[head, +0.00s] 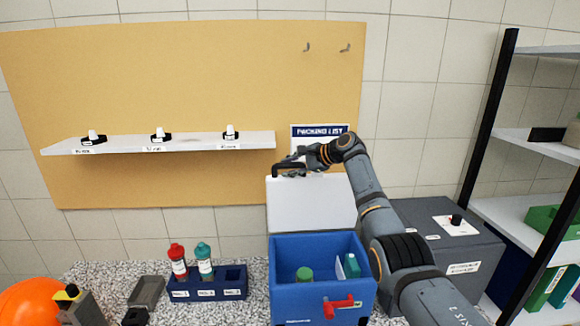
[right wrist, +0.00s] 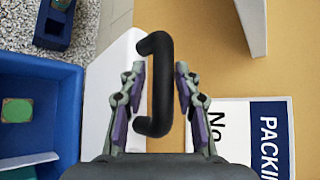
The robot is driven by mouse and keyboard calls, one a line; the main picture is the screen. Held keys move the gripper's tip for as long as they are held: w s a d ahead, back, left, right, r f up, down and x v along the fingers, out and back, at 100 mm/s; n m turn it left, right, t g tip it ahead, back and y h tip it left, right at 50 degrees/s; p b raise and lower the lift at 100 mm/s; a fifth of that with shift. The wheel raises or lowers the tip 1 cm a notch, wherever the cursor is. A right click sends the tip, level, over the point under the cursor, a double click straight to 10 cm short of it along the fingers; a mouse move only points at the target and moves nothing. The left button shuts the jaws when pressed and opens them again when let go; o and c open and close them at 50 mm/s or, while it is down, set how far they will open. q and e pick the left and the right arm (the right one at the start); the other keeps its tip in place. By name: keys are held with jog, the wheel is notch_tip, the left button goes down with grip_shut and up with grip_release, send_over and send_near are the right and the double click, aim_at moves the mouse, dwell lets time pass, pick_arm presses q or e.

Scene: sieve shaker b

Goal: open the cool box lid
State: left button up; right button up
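The blue cool box (head: 285,250) stands on the speckled worktop with its inside showing. Its white lid (head: 310,203) stands raised at the back of the box. The lid's black handle (head: 290,168) is at its top edge. My right gripper (head: 303,158) is at this handle. In the right wrist view the handle (right wrist: 162,85) lies between the two fingers of my right gripper (right wrist: 160,85), with a gap beside it, so the gripper looks open. The red latch (head: 342,306) is on the box's front. My left gripper is not in view.
Inside the box are a green-capped item (head: 304,273) and a teal item (head: 351,265). A blue rack (head: 208,290) with two bottles stands to the left. A grey box (head: 450,245) and black-framed shelves (head: 490,110) are on the right. A wall shelf (head: 160,144) is behind.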

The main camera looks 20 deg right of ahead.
jog(key=shift+o, duration=0.4)
jog(key=shift+s+d+r, duration=0.1)
jog(key=shift+d+r, duration=0.05)
jog(key=v, duration=1.1)
jog(key=shift+s, duration=0.2)
jog(key=shift+d+r, duration=0.1)
jog(key=shift+d, duration=0.1)
